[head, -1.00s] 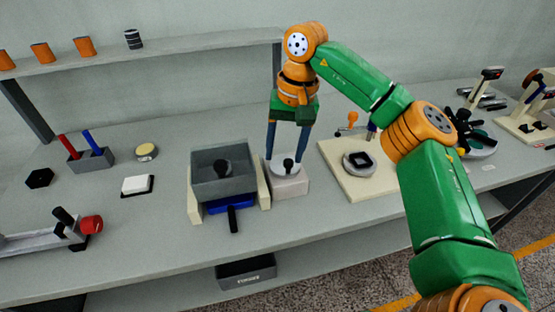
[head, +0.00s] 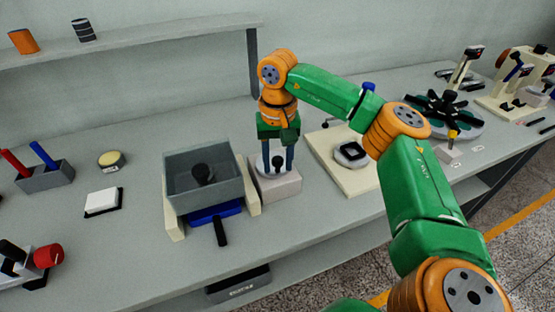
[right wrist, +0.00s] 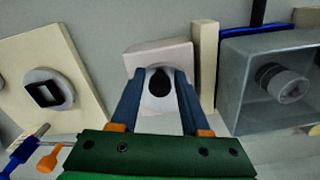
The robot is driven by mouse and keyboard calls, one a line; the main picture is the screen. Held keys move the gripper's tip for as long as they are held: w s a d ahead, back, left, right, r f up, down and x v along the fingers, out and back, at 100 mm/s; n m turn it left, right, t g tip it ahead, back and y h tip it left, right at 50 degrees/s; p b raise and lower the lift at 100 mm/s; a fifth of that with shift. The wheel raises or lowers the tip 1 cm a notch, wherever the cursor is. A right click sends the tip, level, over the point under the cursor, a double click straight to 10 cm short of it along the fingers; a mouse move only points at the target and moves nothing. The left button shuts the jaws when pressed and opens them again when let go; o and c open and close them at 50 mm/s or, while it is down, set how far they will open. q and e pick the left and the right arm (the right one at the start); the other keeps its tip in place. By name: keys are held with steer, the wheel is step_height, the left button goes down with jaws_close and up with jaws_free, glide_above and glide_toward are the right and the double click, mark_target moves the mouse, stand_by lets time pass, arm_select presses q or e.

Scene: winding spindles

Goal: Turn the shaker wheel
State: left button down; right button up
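The shaker wheel is a white disc (head: 264,168) with a black knob (head: 277,162) on a pale block (head: 284,187), beside a grey open box (head: 203,178). My right gripper (head: 278,166) points down at the wheel. In the right wrist view its two blue fingers (right wrist: 158,78) stand apart on either side of the black knob (right wrist: 160,82), with white disc showing between them. The gripper looks open; whether a fingertip touches the knob or disc I cannot tell. My left gripper is not in view.
A cream board with a dark square socket (head: 351,153) lies just right of the wheel block. A blue slide with a black handle (head: 221,230) juts out in front of the box. A white pad (head: 102,202) and a yellow-topped disc (head: 112,160) are further left.

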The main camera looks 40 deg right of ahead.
jaws_close()
